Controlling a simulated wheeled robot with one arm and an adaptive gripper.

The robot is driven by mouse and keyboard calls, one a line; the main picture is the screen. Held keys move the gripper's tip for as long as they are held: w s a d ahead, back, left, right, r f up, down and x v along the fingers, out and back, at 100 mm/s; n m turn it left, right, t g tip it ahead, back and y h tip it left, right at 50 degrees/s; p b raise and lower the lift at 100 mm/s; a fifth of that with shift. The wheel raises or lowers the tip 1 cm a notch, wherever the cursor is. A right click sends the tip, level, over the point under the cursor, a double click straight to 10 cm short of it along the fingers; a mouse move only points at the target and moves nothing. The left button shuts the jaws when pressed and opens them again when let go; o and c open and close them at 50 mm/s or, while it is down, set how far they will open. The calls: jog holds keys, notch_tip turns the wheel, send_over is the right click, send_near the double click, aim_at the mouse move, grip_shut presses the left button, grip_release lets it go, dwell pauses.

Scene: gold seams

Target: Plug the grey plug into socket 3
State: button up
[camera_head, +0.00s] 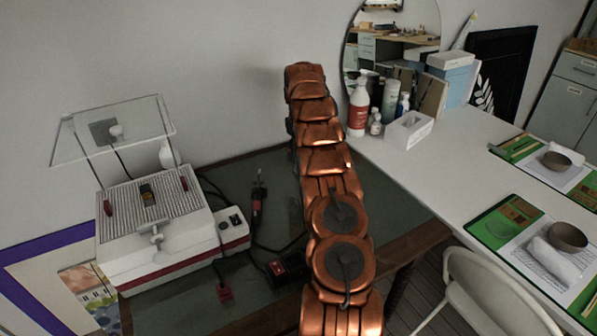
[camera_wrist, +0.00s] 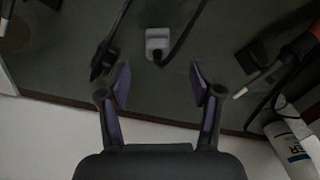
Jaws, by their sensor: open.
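In the wrist view a light grey plug (camera_wrist: 157,43) with a dark cable lies on the dark green bench top. My gripper (camera_wrist: 160,84) is open and empty, its two purple-padded fingers apart. The plug shows beyond the fingertips, roughly centred between them and not between the pads. In the head view my copper arm hides the gripper, and I cannot make out the grey plug there. I cannot identify socket 3; a small panel with dark round spots (camera_head: 231,221) is on the side of the white machine (camera_head: 165,240), but no number is readable.
A black connector (camera_wrist: 104,58) with a cable lies left of the plug, and a black-and-red tool (camera_wrist: 275,68) lies right. A red plug (camera_head: 225,294) and a dark red-edged box (camera_head: 286,268) lie beside the machine. A white table (camera_head: 440,170) with bottles stands at the right.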

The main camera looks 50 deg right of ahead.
jog(key=shift+f, duration=0.9)
jog(key=shift+f, duration=0.1)
jog(key=shift+w+d+f+p, duration=0.1)
jog(key=shift+f+p, duration=0.75)
jog(key=shift+f, duration=1.7)
jog(key=shift+c, duration=0.4)
jog(key=c, duration=1.1)
jog(key=shift+r, duration=0.1)
